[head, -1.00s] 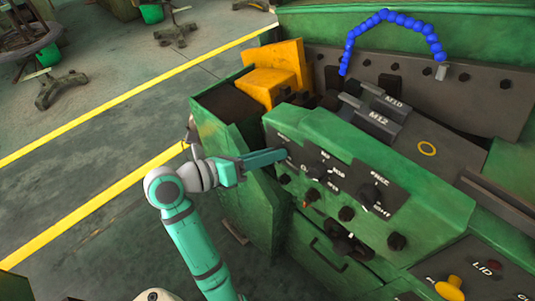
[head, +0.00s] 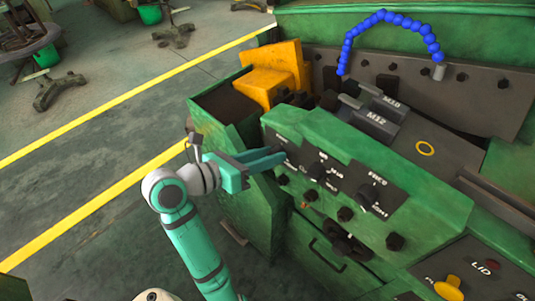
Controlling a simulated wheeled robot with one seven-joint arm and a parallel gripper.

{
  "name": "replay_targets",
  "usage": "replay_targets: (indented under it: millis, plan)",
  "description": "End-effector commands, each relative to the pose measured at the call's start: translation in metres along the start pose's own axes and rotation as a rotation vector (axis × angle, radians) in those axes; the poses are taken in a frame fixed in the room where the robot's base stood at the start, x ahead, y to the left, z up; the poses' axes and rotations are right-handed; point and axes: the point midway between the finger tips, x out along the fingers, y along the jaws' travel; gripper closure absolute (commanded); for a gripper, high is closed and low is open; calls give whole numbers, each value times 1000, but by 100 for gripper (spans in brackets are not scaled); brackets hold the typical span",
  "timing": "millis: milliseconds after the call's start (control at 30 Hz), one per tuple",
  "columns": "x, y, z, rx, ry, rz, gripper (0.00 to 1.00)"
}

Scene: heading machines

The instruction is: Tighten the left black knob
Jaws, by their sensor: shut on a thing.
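My gripper (head: 282,156) reaches in from the left, with its teal fingers against the left end of the green machine's front control panel (head: 343,187). The fingers are closed around the left black knob, which they mostly hide. To its right on the same panel, a middle black knob (head: 317,171) and a right black knob (head: 368,196) stand free, with white lettering around them.
Dark bolt heads (head: 345,214) line the panel below the knobs, above a dark handle (head: 342,241). A yellow-orange block (head: 272,77) stands behind my gripper. A blue segmented hose (head: 385,17) arches at the back.

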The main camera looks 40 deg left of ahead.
Motion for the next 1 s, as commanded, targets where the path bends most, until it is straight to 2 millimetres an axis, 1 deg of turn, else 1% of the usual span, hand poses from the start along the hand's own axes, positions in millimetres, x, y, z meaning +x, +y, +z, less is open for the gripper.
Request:
replay_targets:
  millis: [67, 100, 133, 167, 433, 567, 667, 1000]
  plan:
    - [2, 0, 0, -1, 0, -1, 91]
    - [2, 0, 0, -1, 0, -1, 59]
    - [2, 0, 0, -1, 1, -2, 52]
    - [2, 0, 0, -1, 1, -2, 50]
    - [2, -2, 0, 0, 1, -5, 50]
    - [-5, -1, 1, 0, 1, -5, 50]
    - [-18, -1, 1, 0, -1, -3, 50]
    - [-81, 1, 1, 0, -1, 2, 50]
